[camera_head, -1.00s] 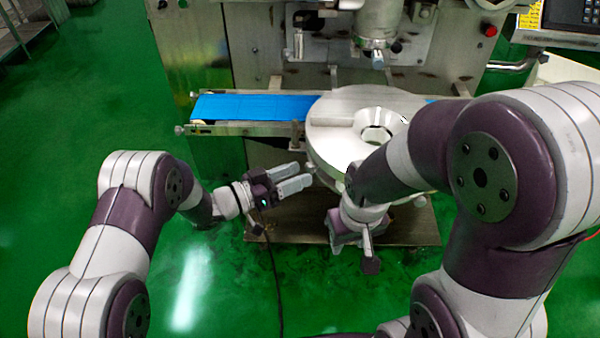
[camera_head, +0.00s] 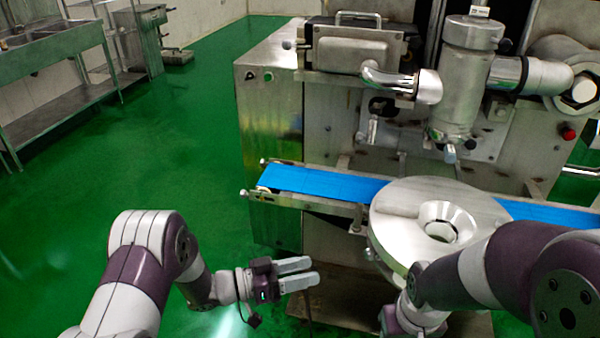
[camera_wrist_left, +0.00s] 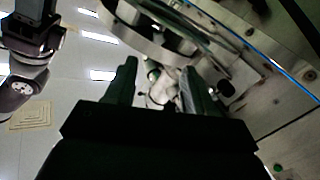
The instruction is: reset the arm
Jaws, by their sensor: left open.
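My left gripper (camera_head: 306,272) is open and empty in the head view. It is in front of the machine, below the blue conveyor belt and to the left of the round metal turntable. Its two grey fingers point right and stand apart. In the left wrist view its fingers (camera_wrist_left: 157,88) are dark and apart, with nothing between them. My right arm comes in from the right in the head view, in front of the turntable. My right gripper is not clearly visible at the lower edge.
The encrusting machine (camera_head: 330,130) stands ahead, with a blue conveyor belt (camera_head: 320,184) and a round metal turntable (camera_head: 400,205) with a funnel-like centre. A metal sink table (camera_head: 50,50) stands at the far left. Green floor (camera_head: 150,160) is clear on the left.

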